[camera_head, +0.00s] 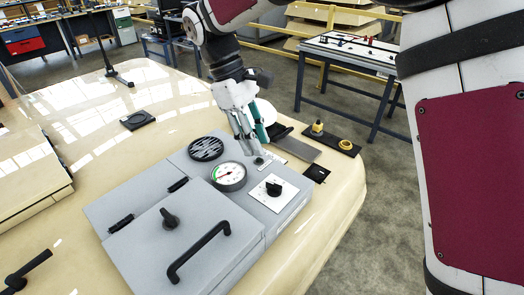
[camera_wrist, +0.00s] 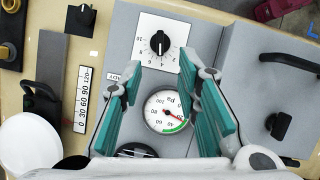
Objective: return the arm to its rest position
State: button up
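My gripper (camera_head: 254,150) hangs above the grey control console (camera_head: 201,213), close to its back edge in the head view. In the wrist view its two green-padded fingers (camera_wrist: 158,78) stand well apart with nothing between their tips. Between and below them lie a round gauge (camera_wrist: 167,111) with a green arc and a black knob (camera_wrist: 160,42) on a white dial plate. In the head view the gauge (camera_head: 229,176) is in front of and left of the fingertips. I cannot tell the exact height of the fingertips over the console.
The console has a lid with a black handle (camera_head: 199,252) and a round vent (camera_head: 206,149). Behind it are a lever, a yellow button (camera_head: 317,127) and a yellow ring (camera_head: 345,145). A table (camera_head: 352,52) stands beyond the cream cab top. Open floor lies to the right.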

jog(key=shift+r, duration=0.15)
jog(key=s+d+r+m+t+y, duration=0.2)
jog(key=s+d+r+m, duration=0.3)
jog(key=d, duration=0.4)
jog(key=s+d+r+m+t+y, duration=0.1)
jog(key=s+d+r+m+t, duration=0.2)
jog(key=s+d, duration=0.5)
jog(key=s+d+m+t+y, duration=0.1)
jog(key=s+d+m+t, duration=0.1)
jog(key=s+d+m, duration=0.3)
jog(key=shift+s+d+f, duration=0.25)
jog(key=shift+s+f, duration=0.15)
jog(key=shift+s, duration=0.7)
dwell(1.0)
